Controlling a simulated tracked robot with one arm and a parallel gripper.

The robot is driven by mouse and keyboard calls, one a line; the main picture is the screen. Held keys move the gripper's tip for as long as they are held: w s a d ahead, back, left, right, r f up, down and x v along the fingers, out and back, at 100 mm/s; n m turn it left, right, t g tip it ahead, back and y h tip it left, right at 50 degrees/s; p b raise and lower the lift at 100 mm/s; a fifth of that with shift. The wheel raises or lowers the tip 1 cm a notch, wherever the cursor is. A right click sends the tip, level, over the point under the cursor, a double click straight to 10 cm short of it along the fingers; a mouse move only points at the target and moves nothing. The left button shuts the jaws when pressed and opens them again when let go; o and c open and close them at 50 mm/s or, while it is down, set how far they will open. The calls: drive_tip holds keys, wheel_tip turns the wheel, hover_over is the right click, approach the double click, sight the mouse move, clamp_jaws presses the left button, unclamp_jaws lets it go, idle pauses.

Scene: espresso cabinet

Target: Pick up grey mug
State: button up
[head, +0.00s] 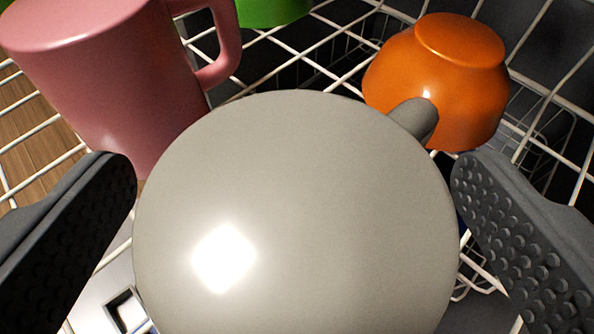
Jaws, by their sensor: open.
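The grey mug (300,200) fills the middle of the head view. It is upside down, with its round base toward the camera. A stub of its handle (414,118) shows at its upper right. My gripper (293,185) is open, with one dark studded finger on the left and one on the right of the mug. The mug lies between the fingers. A narrow gap shows between the right finger and the mug; the left fingertip is very close to its edge, and I cannot tell if it touches. The mug's rim is hidden beneath it.
A pink mug (100,80), upside down, stands close at the upper left, near the left finger. An orange bowl (440,85), upside down, sits just behind the grey handle. A green item (270,10) is at the top. A white wire rack (345,75) surrounds them.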

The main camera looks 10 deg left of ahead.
drive_tip(key=shift+w+a+f, duration=0.1)
drive_tip(key=shift+w+f, duration=0.15)
drive_tip(key=shift+w, duration=0.4)
drive_tip(key=c, duration=1.2)
drive_tip(key=shift+r, duration=0.1)
drive_tip(key=shift+c, duration=0.2)
